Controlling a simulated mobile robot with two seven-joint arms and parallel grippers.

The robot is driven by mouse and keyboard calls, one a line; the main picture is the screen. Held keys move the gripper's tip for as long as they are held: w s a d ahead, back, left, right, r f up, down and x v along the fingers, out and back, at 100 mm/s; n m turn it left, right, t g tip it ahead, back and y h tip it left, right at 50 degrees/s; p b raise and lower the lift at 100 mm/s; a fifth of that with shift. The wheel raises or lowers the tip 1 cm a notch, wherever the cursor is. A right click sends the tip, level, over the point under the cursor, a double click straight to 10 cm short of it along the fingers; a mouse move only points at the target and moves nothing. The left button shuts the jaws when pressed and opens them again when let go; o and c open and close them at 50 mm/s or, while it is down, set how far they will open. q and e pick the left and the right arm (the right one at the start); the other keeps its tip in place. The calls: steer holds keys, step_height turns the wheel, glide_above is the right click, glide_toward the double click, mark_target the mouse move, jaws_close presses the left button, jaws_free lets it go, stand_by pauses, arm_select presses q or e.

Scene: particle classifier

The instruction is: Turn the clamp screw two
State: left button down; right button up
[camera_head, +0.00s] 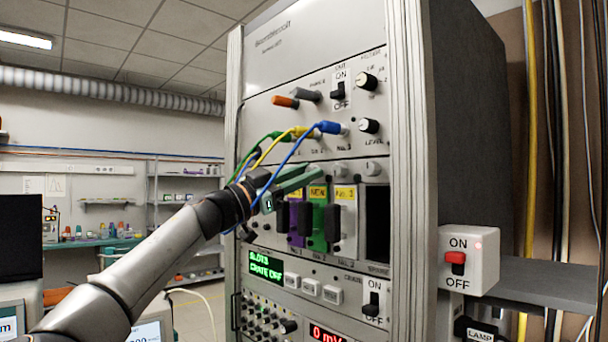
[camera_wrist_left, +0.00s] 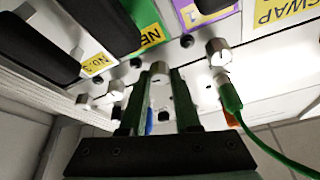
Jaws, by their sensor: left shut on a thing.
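The rack's module row holds a purple module (camera_head: 297,222), a green module (camera_head: 319,225) with a yellow label and a No.3 module (camera_head: 344,222). Small silver clamp screws sit in a strip above them. My left gripper (camera_head: 312,172) reaches in from the left to this strip. In the wrist view my left gripper (camera_wrist_left: 160,72) has its green fingers on either side of one silver clamp screw (camera_wrist_left: 158,70), by the green module (camera_wrist_left: 140,25), and is shut on it. Another clamp screw (camera_wrist_left: 218,50) stands beside it, free. The fingers hide part of the gripped screw. My right gripper is not in view.
Green, yellow and blue cables (camera_head: 290,150) hang from plugs just above the gripper, close to my wrist. A display (camera_head: 266,266) reads SLOT3 CRATE OFF. The crate switch (camera_head: 372,303) is below right. An ON/OFF box (camera_head: 470,262) is on the right. An empty slot (camera_head: 377,222) is beside the No.3 module.

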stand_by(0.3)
arm_select(q)
steer(key=c, duration=0.6)
jaws_free()
steer(key=shift+a+f, duration=0.1)
steer(key=shift+a, duration=0.15)
steer(key=shift+v, duration=5.8)
